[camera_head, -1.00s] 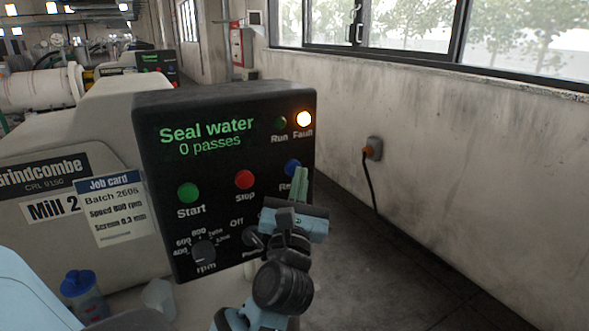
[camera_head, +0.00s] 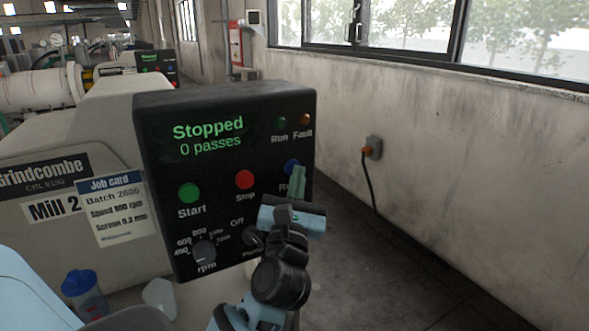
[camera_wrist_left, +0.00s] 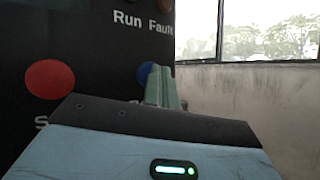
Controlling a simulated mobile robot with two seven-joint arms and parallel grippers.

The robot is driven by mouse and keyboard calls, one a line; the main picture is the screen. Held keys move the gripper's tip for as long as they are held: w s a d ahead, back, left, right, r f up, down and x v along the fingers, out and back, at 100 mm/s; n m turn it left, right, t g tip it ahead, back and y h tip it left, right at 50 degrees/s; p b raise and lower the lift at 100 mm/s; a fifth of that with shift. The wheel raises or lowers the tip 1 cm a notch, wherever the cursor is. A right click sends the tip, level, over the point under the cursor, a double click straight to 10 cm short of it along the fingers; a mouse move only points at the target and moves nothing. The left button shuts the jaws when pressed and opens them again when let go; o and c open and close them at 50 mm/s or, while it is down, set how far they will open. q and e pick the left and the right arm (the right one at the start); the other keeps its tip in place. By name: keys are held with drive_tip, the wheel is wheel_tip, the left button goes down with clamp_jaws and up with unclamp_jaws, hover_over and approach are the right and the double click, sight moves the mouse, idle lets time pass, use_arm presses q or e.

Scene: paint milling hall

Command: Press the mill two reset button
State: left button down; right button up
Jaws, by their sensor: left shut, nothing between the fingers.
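The mill two control panel (camera_head: 222,130) is a black box whose display (camera_head: 208,138) reads "Stopped" and "0 passes". The blue reset button (camera_head: 290,166) is at its right, partly hidden by my left gripper (camera_head: 299,170). The button also shows in the left wrist view (camera_wrist_left: 145,75). My left gripper is shut and empty, its fingertips at the button; I cannot tell whether they touch it. The fault lamp (camera_head: 304,119) and run lamp (camera_head: 281,123) are both unlit. My right gripper is not in view.
A green start button (camera_head: 189,193), red stop button (camera_head: 245,180) and rpm knob (camera_head: 204,253) are on the same panel. A blue-capped bottle (camera_head: 83,292) stands at the lower left. A wall socket with a cable (camera_head: 374,148) is to the right, with bare floor below.

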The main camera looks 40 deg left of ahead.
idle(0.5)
use_arm(q)
drive_tip(key=shift+s+d, duration=0.35)
drive_tip(key=shift+d, duration=0.4)
drive_tip(key=d, duration=0.1)
drive_tip(key=s+d, duration=0.1)
drive_tip(key=d, duration=0.1)
drive_tip(key=s+d, duration=0.1)
drive_tip(key=shift+d, duration=0.3)
drive_tip(key=shift+w, duration=0.1)
idle(0.7)
